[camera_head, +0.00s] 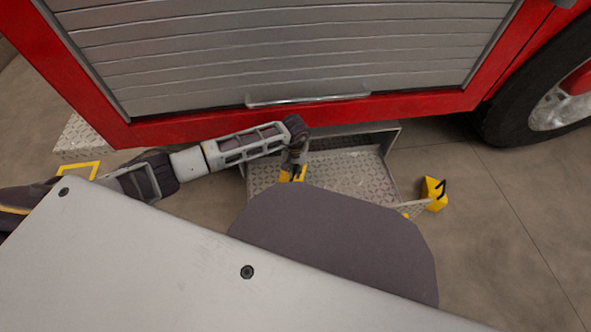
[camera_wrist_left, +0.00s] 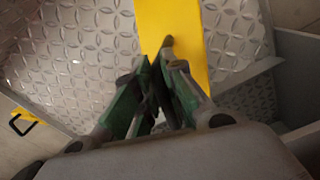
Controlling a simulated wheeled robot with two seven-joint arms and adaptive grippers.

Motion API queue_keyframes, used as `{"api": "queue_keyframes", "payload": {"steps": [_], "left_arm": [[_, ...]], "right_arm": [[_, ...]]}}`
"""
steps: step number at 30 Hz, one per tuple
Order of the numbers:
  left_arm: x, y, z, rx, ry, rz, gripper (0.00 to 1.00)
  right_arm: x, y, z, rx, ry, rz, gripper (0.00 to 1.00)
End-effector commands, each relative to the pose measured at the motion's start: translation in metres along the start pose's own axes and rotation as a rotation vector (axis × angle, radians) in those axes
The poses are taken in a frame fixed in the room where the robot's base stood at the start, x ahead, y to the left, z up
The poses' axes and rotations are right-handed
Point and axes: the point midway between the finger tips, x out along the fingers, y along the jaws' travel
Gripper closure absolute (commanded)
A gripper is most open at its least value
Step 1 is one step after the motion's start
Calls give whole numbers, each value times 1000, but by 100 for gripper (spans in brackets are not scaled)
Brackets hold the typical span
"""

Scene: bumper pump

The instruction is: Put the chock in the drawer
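The open drawer (camera_head: 345,172) juts out below the red truck body, with a diamond-plate floor that also shows in the wrist view (camera_wrist_left: 75,60). My left gripper (camera_head: 296,168) is over the drawer, pointing down. In the wrist view its fingers (camera_wrist_left: 160,65) are close together on a yellow chock (camera_wrist_left: 187,30). Another yellow chock (camera_head: 433,194) with a black handle stands on the floor right of the drawer. My right gripper is not in view.
A closed grey roller shutter (camera_head: 300,50) with a handle bar is above the drawer. A truck wheel (camera_head: 550,95) stands at right. A diamond-plate step (camera_head: 85,137) is at left. The concrete floor at lower right is clear.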

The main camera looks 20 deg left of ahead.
Motion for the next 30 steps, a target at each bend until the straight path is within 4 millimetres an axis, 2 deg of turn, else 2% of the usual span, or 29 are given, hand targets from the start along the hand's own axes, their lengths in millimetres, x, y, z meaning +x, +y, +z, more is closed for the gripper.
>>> {"api": "queue_keyframes", "payload": {"steps": [1,6,20,30], "left_arm": [[-1,1,0,1,2,3,82],[-1,1,0,1,1,3,63],[-5,1,-1,1,2,3,63],[-34,1,-1,1,4,3,63]], "right_arm": [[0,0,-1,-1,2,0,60],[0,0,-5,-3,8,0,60],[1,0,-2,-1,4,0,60],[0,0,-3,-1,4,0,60]]}}
